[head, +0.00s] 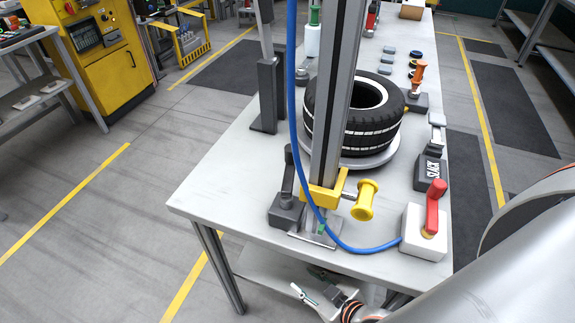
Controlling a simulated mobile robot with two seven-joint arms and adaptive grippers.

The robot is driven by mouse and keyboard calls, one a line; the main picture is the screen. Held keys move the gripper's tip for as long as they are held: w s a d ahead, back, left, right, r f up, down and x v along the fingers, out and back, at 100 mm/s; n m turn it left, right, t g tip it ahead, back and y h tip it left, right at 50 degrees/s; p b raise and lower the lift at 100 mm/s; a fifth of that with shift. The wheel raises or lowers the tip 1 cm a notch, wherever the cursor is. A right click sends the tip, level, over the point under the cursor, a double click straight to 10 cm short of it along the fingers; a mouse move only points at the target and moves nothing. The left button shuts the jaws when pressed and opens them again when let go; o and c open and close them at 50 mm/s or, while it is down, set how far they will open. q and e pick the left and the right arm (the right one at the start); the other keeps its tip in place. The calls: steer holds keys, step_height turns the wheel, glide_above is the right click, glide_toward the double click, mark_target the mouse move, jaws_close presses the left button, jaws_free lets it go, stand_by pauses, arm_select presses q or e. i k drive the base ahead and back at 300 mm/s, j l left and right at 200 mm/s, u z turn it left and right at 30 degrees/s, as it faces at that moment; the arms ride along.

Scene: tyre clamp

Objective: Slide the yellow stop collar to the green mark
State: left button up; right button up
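The yellow stop collar (322,196) sits around the upright grey column (336,110), low down near its foot. A yellow knob (364,200) sticks out from its right side. A small green mark (321,227) shows on the column just below the collar, with a gap between them. My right gripper (311,283) is low at the bottom of the picture, in front of the table's front edge and apart from the collar. Its fingers look spread and empty. My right arm comes in from the lower right. My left gripper is not in view.
A blue hose (293,110) hangs beside the column and runs to a white box with a red lever (430,225). A black lever block (286,208) stands left of the collar. Behind it, a tyre (375,125) lies on a round plate. The table's front-left corner (215,200) is clear.

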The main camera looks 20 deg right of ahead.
mark_target(323, 198)
steer(key=k+j+z, duration=0.1)
steer(key=z, duration=0.3)
steer(key=k+z, duration=0.1)
steer(key=z, duration=0.2)
steer(key=k+l+z, duration=0.1)
steer(key=z, duration=0.2)
steer(key=l+u, duration=0.1)
steer(key=l, duration=1)
steer(key=j, duration=0.35)
steer(key=i+j, duration=0.1)
steer(key=j, duration=0.3)
